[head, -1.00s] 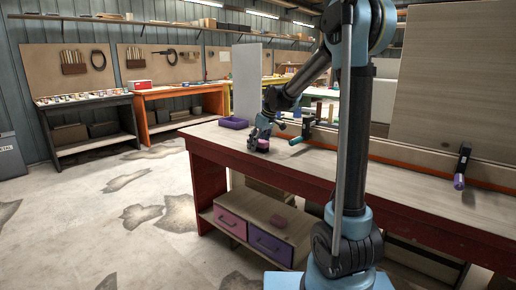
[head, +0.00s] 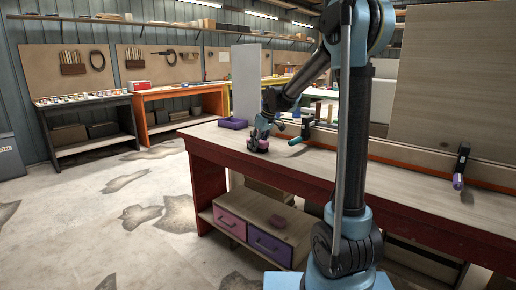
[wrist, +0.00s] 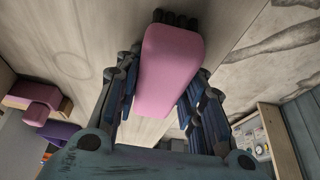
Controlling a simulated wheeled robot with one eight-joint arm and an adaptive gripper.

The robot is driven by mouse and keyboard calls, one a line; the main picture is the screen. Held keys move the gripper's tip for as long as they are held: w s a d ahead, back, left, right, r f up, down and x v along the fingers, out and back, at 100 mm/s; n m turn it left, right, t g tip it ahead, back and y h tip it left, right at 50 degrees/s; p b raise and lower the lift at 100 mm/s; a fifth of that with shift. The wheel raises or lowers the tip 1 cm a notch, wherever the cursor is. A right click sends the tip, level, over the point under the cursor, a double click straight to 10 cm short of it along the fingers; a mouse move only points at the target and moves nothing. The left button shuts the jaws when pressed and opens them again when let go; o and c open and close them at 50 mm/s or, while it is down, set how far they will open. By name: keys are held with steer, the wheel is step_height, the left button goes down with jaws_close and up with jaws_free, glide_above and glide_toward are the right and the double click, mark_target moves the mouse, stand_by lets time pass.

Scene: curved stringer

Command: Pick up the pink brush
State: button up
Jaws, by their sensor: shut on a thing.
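The pink brush (wrist: 168,70) fills the middle of the wrist view, with a smooth pink body and dark bristles at its far end. My gripper (wrist: 167,66) has a finger on each side of it and is shut on its body. In the head view my gripper (head: 257,144) is low over the far left end of the red-framed workbench (head: 330,165). There the brush is mostly hidden by the fingers and too small to make out well. I cannot tell whether the brush still touches the bench top.
A purple tray (head: 233,123) stands just behind my gripper. A clamp with a green handle (head: 296,141) is to its right, and one with a purple handle (head: 458,181) is farther right.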

steer(key=shift+s, duration=0.1)
step_height(320, 180, up, 10)
stand_by(0.7)
